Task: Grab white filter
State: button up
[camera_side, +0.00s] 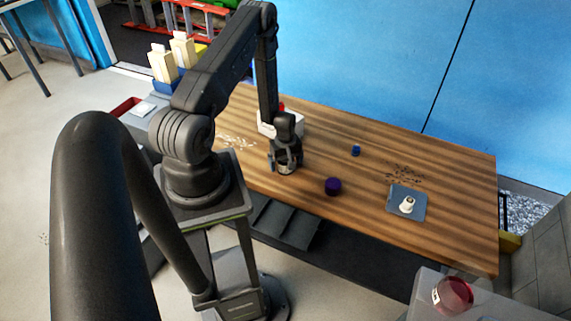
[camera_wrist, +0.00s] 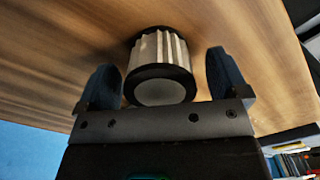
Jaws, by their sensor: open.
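The white filter (camera_wrist: 162,50) is a pleated white cylinder with black end caps. In the wrist view it sits between the two dark blue fingers of my gripper (camera_wrist: 162,72), with a gap to the finger on each side. My gripper is open around it and does not clasp it. In the side view my gripper (camera_side: 285,166) points down, low over the left part of the wooden table. There the filter is mostly or wholly hidden by the gripper, and I cannot make it out clearly.
On the wooden table (camera_side: 450,240) are a purple cylinder (camera_side: 333,186), a small blue cylinder (camera_side: 355,151) and a grey pad (camera_side: 420,213) with a small white piece (camera_side: 406,205). A white box (camera_side: 266,125) stands close behind my gripper. Dark bits (camera_side: 404,173) lie at the right.

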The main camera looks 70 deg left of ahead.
jog(key=shift+f, duration=0.35)
jog(key=shift+c, duration=0.2)
jog(key=c, duration=1)
jog(key=shift+o, duration=0.2)
jog(key=shift+r, duration=0.15)
